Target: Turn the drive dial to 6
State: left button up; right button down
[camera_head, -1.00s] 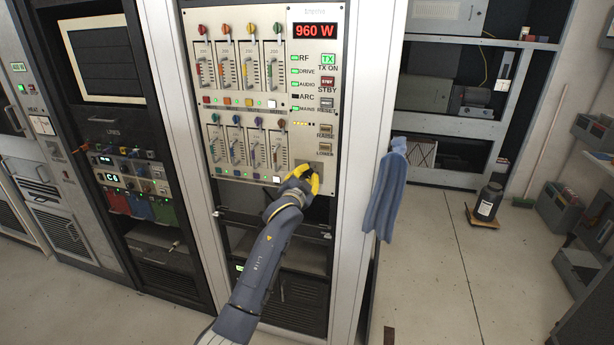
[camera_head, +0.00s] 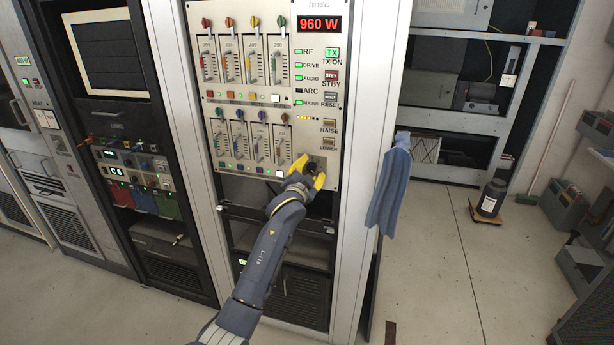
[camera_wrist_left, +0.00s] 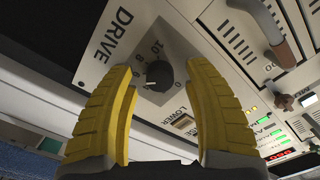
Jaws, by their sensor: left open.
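The drive dial is a dark round knob (camera_wrist_left: 159,76) on the light panel, with DRIVE lettering (camera_wrist_left: 110,33) beside it in the left wrist view. Scale numbers such as 10, 8 and 0 show around it; I cannot tell where its pointer stands. In the head view the dial (camera_head: 319,163) sits at the panel's lower right corner. My left gripper (camera_head: 311,171) is open in front of it. In the wrist view the yellow fingers of the left gripper (camera_wrist_left: 160,70) stand on either side of the knob, with visible gaps. My right gripper is not in view.
The RAISE button (camera_head: 329,124) and LOWER button (camera_head: 328,144) are just above the dial. Sliders with coloured knobs (camera_head: 240,140) fill the panel to the left. A red display (camera_head: 319,24) reads 960 W. A blue cloth (camera_head: 389,190) hangs at the rack's right edge.

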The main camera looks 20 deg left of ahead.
pick_arm(q)
jog(key=s, duration=1.2)
jog(key=shift+w, duration=0.1)
